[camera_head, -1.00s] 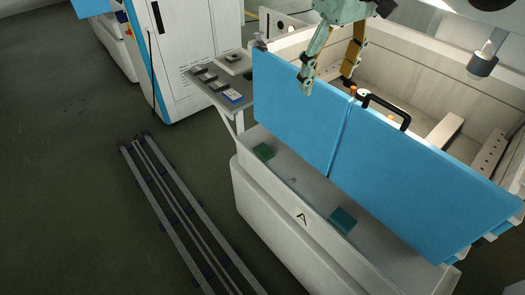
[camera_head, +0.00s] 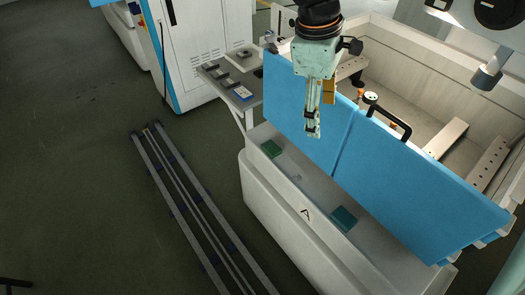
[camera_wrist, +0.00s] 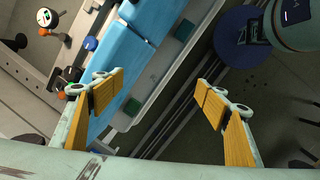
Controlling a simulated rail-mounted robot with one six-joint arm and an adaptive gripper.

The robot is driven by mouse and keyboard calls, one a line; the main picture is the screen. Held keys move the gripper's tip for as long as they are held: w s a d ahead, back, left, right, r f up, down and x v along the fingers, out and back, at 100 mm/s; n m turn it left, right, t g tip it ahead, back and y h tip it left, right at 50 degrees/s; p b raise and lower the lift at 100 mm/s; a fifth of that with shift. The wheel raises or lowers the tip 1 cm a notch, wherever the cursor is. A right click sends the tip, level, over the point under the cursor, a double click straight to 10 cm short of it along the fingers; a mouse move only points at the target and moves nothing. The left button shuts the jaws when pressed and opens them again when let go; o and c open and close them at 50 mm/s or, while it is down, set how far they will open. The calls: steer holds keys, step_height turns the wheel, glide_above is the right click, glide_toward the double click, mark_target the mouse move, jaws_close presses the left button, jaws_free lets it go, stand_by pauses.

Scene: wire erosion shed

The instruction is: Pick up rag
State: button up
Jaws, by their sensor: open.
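A green, flat, square piece (camera_head: 272,149) and a teal one (camera_head: 344,218) lie apart on the pale ledge (camera_head: 313,192) in front of the blue panels. Either could be the rag; I cannot tell which. Two such dark green patches also show in the wrist view, one at the top (camera_wrist: 184,30) and one lower left (camera_wrist: 132,107). My gripper (camera_head: 320,112) points down in front of the left blue panel, above the ledge. In the wrist view its yellow-padded fingers (camera_wrist: 158,88) are wide apart with nothing between them.
The blue panels (camera_head: 415,190) stand upright behind the ledge, with a black handle (camera_head: 390,118) on top. A grey side shelf (camera_head: 236,85) holds several small blocks. Rails (camera_head: 190,205) lie on the floor to the left.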

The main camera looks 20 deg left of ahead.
steer(key=w+a+f+n+t+b, duration=0.1)
steer(key=w+a+f+n+b, duration=0.2)
steer(key=w+a+f+n, duration=0.3)
steer(key=w+a+f+n+t+b, duration=0.1)
steer(key=w+a+f+n+b, duration=0.3)
steer(key=a+f, duration=1.2)
step_height(320, 180, down, 5)
steer(key=w+n, duration=0.2)
steer(key=w, duration=0.1)
steer(key=shift+n+t+h, duration=0.3)
steer(key=shift+n, duration=0.1)
steer(key=b, duration=0.2)
glide_above(271, 147)
steer(key=s+a, duration=0.2)
step_height(271, 147, down, 8)
steer(key=shift+s+d+r, duration=0.15)
steer(key=shift+b+x, duration=0.65)
steer(key=shift+x, duration=2.1)
steer(key=shift+d+r, duration=0.15)
